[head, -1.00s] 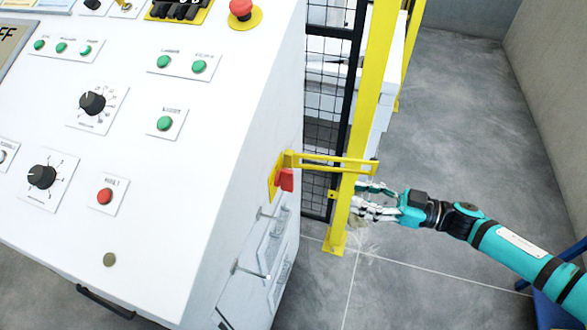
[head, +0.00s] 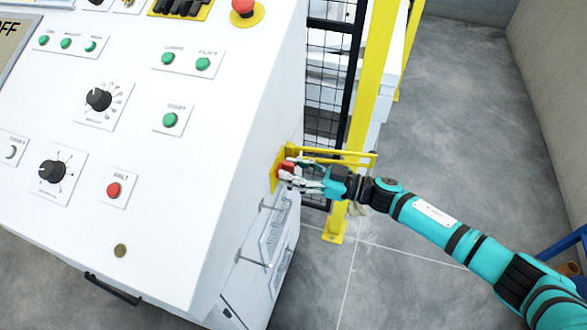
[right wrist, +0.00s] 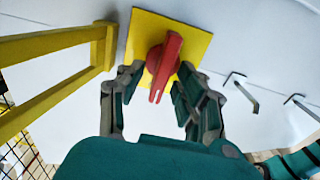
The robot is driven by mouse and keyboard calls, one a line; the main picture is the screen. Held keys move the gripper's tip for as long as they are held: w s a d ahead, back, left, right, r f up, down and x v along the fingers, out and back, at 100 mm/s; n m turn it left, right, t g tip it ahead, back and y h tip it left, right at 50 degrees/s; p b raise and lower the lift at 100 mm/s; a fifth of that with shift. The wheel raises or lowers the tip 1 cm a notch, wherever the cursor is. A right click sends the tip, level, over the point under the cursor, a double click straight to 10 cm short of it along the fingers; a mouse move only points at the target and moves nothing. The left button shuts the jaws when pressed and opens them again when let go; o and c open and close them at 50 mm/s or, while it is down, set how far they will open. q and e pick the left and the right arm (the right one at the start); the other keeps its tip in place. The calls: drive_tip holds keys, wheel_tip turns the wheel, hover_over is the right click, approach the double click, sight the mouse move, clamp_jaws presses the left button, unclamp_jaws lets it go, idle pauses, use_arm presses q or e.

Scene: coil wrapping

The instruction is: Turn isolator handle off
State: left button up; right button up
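The red isolator handle (right wrist: 164,66) sits on a yellow square plate (right wrist: 200,40) on the side of the white control cabinet. In the head view the handle (head: 287,168) is partly covered by my right gripper's fingers. My right gripper (right wrist: 155,82) is open, with one finger on each side of the handle. In the head view my right gripper (head: 300,176) reaches the handle from the right. I cannot tell whether a finger touches the handle. My left gripper is out of view.
A yellow bar (head: 335,156) projects from the cabinet just above my right gripper, and it shows at left in the wrist view (right wrist: 50,65). A yellow post (head: 366,90) and black mesh fence (head: 325,85) stand behind. Cabinet drawer handles (head: 275,230) lie below.

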drive_tip(key=shift+c, duration=0.6)
clamp_jaws()
drive_tip(key=n, duration=0.3)
drive_tip(key=shift+s+f+n+b, duration=0.1)
drive_tip(key=shift+s+n+b, duration=0.1)
drive_tip(key=shift+n+b, duration=0.15)
drive_tip(key=n+b, duration=0.1)
drive_tip(key=n, duration=0.2)
drive_tip(key=shift+s+f+n, duration=0.1)
drive_tip(key=shift+n, duration=0.15)
drive_tip(key=n+b, duration=0.1)
drive_tip(key=n, duration=0.2)
drive_tip(key=n+b, duration=0.2)
drive_tip(key=n, duration=0.2)
drive_tip(key=f+n+b, duration=0.1)
drive_tip(key=n+b, duration=0.1)
drive_tip(key=n, duration=0.1)
drive_tip(key=shift+s+a+n, duration=0.15)
drive_tip(key=shift+s+n, duration=0.1)
drive_tip(key=shift+n, duration=0.15)
drive_tip(key=shift+r, duration=0.1)
